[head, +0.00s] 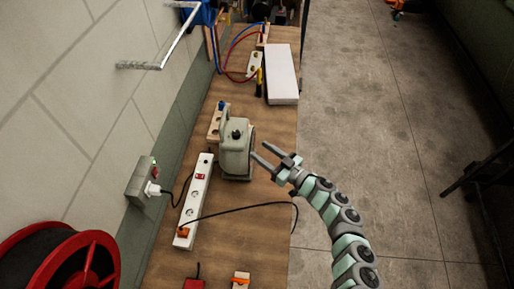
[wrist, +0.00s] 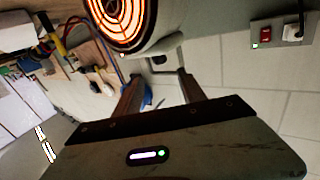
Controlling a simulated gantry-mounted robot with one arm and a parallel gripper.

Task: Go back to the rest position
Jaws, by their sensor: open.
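My gripper (head: 260,150) is open, its two fingers apart with nothing between them. In the head view it is just right of a grey-green heater (head: 236,151) standing on the wooden bench (head: 265,225). Whether a fingertip touches the heater is hard to tell. In the wrist view, my gripper (wrist: 157,77) points past the heater (wrist: 165,35), whose round face shows glowing orange coils. The heater's face is turned away from the head view.
A white power strip (head: 195,200) with an orange plug and black cable lies left of the heater. A wall outlet (head: 143,181) and red cable reel (head: 95,262) are at the left. A white box (head: 282,75) lies farther back. Open floor (head: 370,100) is at right.

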